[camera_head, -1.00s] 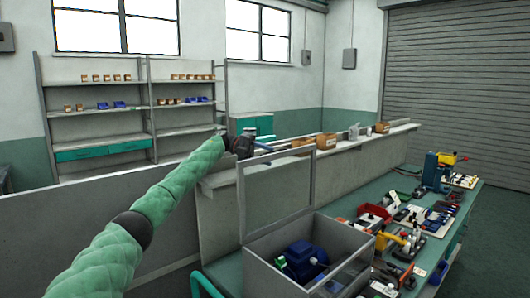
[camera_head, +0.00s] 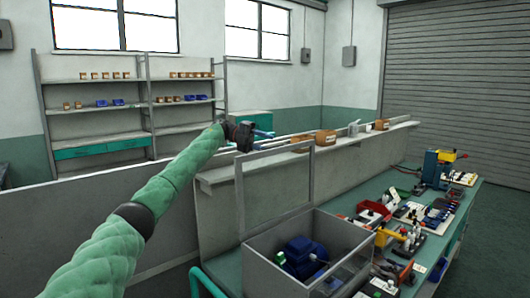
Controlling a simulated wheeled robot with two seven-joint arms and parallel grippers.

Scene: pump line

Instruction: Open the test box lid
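The test box (camera_head: 262,272) is a grey open-topped box at the near end of the green bench. Its framed, see-through lid (camera_head: 275,153) stands up nearly vertical at the box's back left side. A blue pump (camera_head: 298,249) with a small green part lies inside the box. My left gripper (camera_head: 243,136) is at the lid's top left corner, at the end of my green-sleeved arm. I cannot tell whether it touches the lid, and its fingers are too small and dark to read. My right gripper is not in view.
A grey ledge (camera_head: 345,151) with cardboard boxes (camera_head: 325,138) runs behind the bench. Tools, a red bin (camera_head: 374,209) and a blue-and-yellow press (camera_head: 436,168) crowd the bench right of the box. Shelves (camera_head: 100,99) stand at the back left.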

